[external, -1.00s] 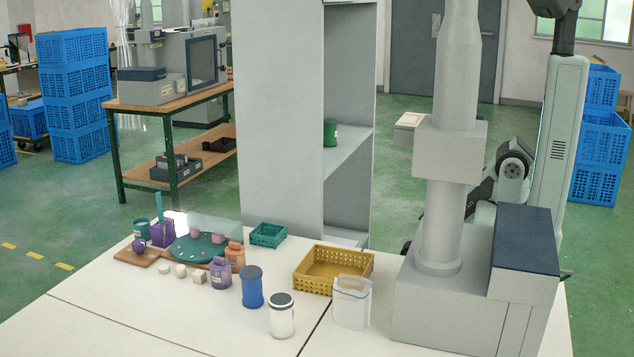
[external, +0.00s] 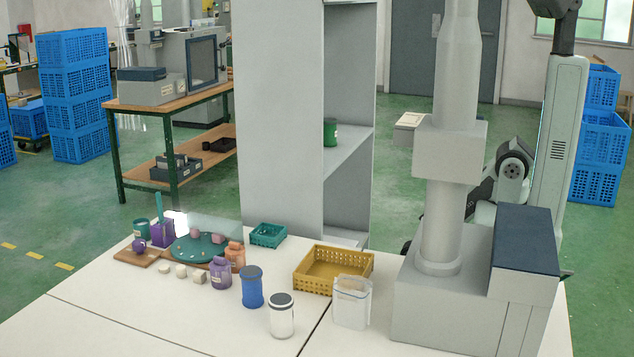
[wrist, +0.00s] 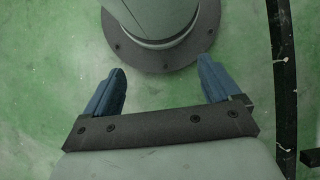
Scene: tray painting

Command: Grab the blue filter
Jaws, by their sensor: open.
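A blue cylinder with a dark lid (external: 252,287) stands upright on the white table in the external view; it is the only blue item among the table objects, and I cannot tell for certain that it is the filter. My gripper (wrist: 161,88) shows in the wrist view with its two blue fingers spread wide and nothing between them. It is over green floor near a round grey bolted base, away from the table objects. The gripper is not visible in the external view.
A white jar (external: 282,316), a purple container (external: 221,273) and a clear container (external: 351,303) stand near the blue cylinder. A yellow basket (external: 334,284) and a small green basket (external: 268,235) are behind. A grey shelf unit (external: 281,120) rises behind the table.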

